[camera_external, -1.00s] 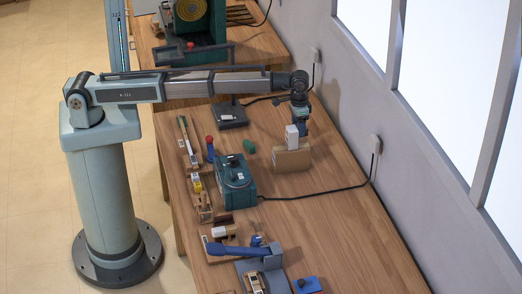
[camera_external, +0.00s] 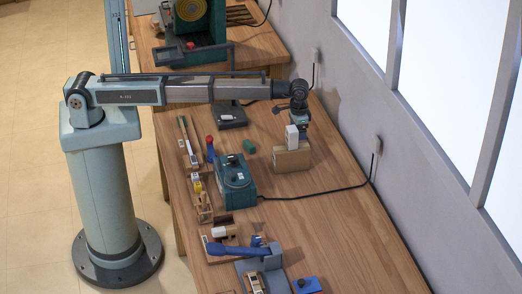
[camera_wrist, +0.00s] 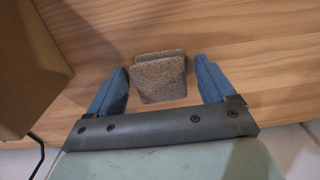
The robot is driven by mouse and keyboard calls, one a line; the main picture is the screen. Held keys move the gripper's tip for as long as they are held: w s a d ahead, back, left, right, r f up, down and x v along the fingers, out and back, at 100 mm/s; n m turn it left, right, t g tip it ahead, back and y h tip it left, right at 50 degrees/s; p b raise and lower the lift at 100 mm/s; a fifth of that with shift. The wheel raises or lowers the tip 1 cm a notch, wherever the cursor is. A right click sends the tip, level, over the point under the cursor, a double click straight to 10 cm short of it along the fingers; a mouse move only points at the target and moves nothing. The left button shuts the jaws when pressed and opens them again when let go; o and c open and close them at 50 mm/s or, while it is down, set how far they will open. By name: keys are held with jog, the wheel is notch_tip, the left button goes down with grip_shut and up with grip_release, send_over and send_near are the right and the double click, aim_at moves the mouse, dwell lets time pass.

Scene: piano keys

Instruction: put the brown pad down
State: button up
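In the wrist view, a brown, rough-textured pad (camera_wrist: 160,80) lies between the fingers of my gripper (camera_wrist: 161,78). A second similar brown piece (camera_wrist: 160,56) shows just behind its far edge, overlapped by it. The blue fingers are spread, with a gap visible on each side of the pad, so my gripper is open around it. Whether the pad rests directly on the wood or on the other piece is hard to tell. In the external view, my gripper (camera_external: 303,127) is low over the bench behind the cardboard box, and the pads are hidden there.
The cardboard box (camera_external: 291,159) with a white carton (camera_external: 292,137) on it stands close to my gripper; its side also fills the wrist view's left (camera_wrist: 28,62). A teal device (camera_external: 236,177), green block (camera_external: 249,146) and dark scale (camera_external: 230,116) are nearby. The wall is beyond.

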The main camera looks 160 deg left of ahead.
jog(key=shift+r, duration=2.9)
